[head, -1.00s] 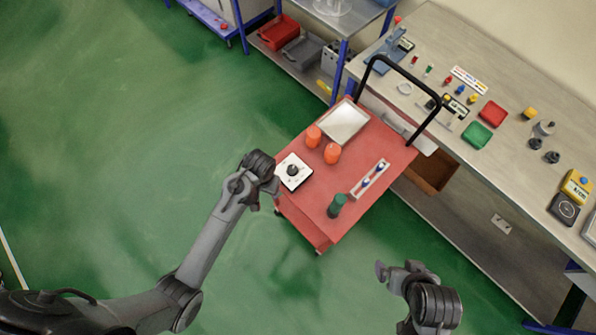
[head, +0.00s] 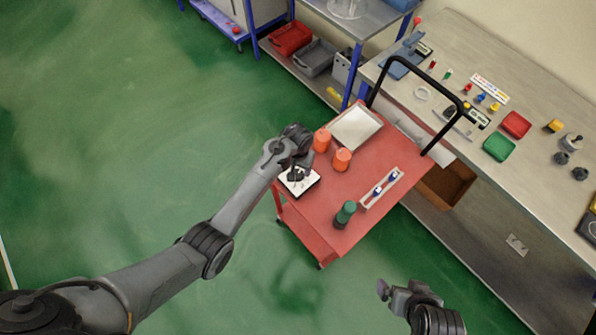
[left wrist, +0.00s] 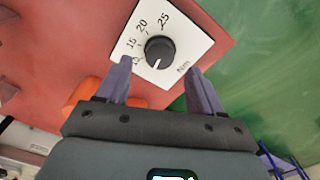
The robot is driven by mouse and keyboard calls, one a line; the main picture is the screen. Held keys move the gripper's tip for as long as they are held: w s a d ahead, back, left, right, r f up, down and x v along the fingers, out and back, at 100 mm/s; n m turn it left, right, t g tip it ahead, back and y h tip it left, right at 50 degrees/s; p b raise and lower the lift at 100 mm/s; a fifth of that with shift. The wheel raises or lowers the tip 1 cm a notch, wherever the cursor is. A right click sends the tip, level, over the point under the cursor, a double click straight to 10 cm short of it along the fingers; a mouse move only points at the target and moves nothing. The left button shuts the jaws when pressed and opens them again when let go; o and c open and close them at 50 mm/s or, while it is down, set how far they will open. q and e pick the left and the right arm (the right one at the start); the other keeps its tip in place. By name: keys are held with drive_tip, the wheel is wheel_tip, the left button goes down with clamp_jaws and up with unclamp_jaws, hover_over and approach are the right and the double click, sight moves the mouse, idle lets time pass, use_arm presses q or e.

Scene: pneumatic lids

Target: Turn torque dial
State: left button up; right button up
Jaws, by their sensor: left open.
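The torque dial is a black knob (left wrist: 160,52) on a white plate (left wrist: 190,25) marked 10, 15, 20, 25 and Nm. The knob's white pointer mark faces toward my gripper in the left wrist view, near the 10 side. The plate lies at the left corner of the red cart, and it also shows in the head view (head: 310,184). My left gripper (left wrist: 160,75) is open, its two fingers apart on either side of the knob's near side, not visibly touching it. In the head view the left gripper (head: 300,172) partly hides the knob. My right gripper (head: 383,290) hangs at the lower right, away from the cart.
The red cart (head: 345,190) also carries two orange cylinders (head: 342,160), a silver tray (head: 357,128), a green-topped cylinder (head: 345,213) and a white rack (head: 392,178). A black handle (head: 440,140) rises at its right. A workbench (head: 540,190) stands beyond. Green floor is clear at left.

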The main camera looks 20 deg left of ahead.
sight(298, 173)
use_arm(q)
drive_tip(key=shift+f+b, duration=0.3)
drive_tip(key=shift+f, duration=1.9)
drive_tip(key=shift+c, duration=0.3)
drive_tip(key=c, duration=1)
